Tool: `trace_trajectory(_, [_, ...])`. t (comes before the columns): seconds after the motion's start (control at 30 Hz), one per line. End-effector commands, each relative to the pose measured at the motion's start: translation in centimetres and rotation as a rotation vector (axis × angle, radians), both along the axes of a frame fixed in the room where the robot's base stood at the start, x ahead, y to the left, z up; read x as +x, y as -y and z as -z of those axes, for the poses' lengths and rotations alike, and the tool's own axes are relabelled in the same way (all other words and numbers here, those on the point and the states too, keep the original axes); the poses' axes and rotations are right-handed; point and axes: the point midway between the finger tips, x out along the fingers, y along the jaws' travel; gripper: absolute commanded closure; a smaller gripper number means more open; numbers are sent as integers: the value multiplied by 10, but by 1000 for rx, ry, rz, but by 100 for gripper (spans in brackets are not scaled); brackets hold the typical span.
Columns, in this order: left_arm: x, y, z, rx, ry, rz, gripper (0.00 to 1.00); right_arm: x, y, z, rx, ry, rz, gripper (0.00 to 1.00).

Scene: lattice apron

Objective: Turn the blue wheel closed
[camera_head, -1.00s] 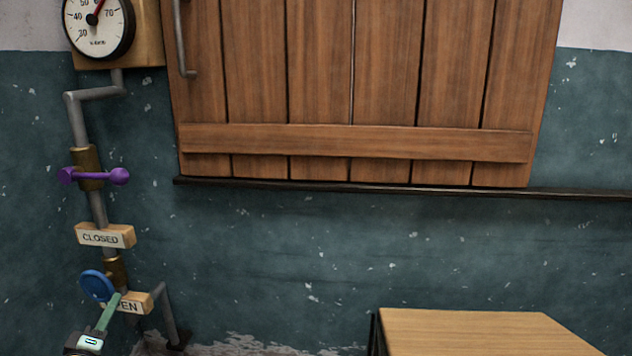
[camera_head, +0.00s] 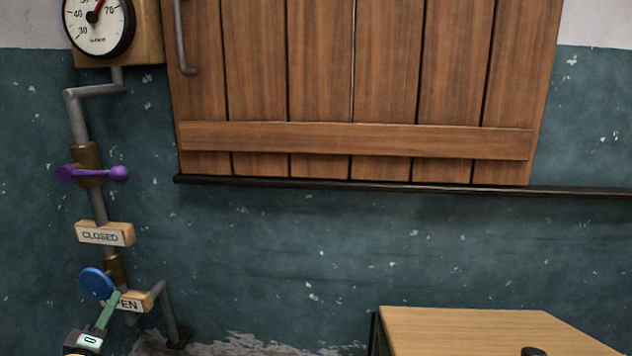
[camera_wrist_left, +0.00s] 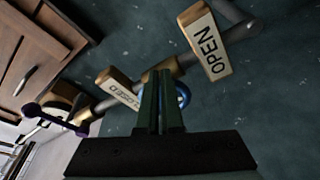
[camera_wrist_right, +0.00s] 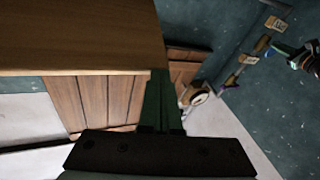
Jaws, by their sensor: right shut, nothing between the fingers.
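The blue wheel (camera_head: 97,283) is a small round handle on the brass valve of the grey pipe at left. The OPEN sign (camera_head: 135,301) is beside it at lower right, and the CLOSED sign (camera_head: 105,234) is above it. My left gripper (camera_head: 115,297) has its green fingers at the wheel's lower right edge; contact is unclear. In the left wrist view its fingers (camera_wrist_left: 159,75) are together, with part of the blue wheel (camera_wrist_left: 183,95) showing behind and to their right. My right gripper (camera_wrist_right: 161,75) is shut and empty beside the table edge.
A purple handle (camera_head: 95,174) is on the pipe above the signs, with a gauge (camera_head: 97,20) at the top. A wooden shutter (camera_head: 350,85) hangs above a dark ledge (camera_head: 400,188). A wooden table (camera_head: 460,325) stands at lower right. The wall between is clear.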

Motion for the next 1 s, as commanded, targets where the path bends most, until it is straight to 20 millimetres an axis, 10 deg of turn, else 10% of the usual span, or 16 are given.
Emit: trace_trajectory(1.0, [0,-4,2,1,3,-7,100,-6,-2,-39,2,150,-18,100])
